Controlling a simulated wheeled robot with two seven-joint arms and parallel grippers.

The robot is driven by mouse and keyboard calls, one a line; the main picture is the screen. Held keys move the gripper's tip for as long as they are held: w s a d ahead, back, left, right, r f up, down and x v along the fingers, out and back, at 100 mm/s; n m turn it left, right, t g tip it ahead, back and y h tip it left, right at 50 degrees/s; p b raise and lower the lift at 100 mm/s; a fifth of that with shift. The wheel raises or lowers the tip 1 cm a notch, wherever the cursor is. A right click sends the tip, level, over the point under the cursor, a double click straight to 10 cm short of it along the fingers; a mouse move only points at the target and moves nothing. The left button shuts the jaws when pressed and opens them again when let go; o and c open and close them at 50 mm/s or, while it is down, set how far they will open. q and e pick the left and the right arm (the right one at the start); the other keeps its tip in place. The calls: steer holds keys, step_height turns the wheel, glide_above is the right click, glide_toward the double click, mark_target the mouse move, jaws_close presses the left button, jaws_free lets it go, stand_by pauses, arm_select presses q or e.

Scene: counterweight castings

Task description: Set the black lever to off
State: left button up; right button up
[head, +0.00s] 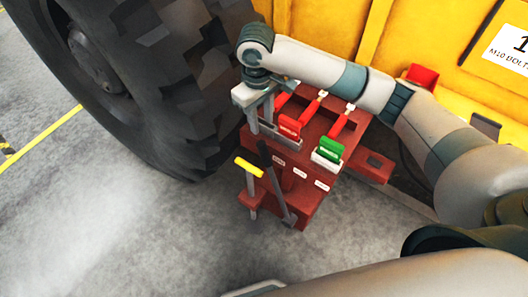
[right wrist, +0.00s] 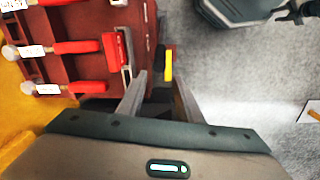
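The black lever (head: 276,186) is a long dark bar on the front of a dark red valve block (head: 300,190). It slants, with its upper end near a yellow-handled lever (head: 249,167) on its left. The yellow grip also shows in the right wrist view (right wrist: 169,64). My right gripper (head: 261,128) points down over the block's left end, above the black lever's upper end. Its two fingers (right wrist: 158,88) are apart, with a dark shape between them; I cannot tell if this is the black lever or whether they touch it.
A red handle (head: 289,125) and a green handle (head: 329,149) stand on the block, close to my right gripper. A large black tyre (head: 175,80) is on the left, and a yellow machine body (head: 325,30) behind. Grey floor (head: 130,230) is open at the lower left.

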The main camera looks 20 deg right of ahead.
mark_target(264, 153)
steer(key=f, duration=0.5)
steer(key=f+p, duration=0.1)
steer(key=f, duration=0.5)
steer(key=d+f+p, duration=0.1)
steer(key=f, duration=0.5)
steer(key=shift+w+f, duration=0.15)
steer(key=shift+w, duration=0.1)
steer(key=shift+c, duration=0.3)
jaws_close()
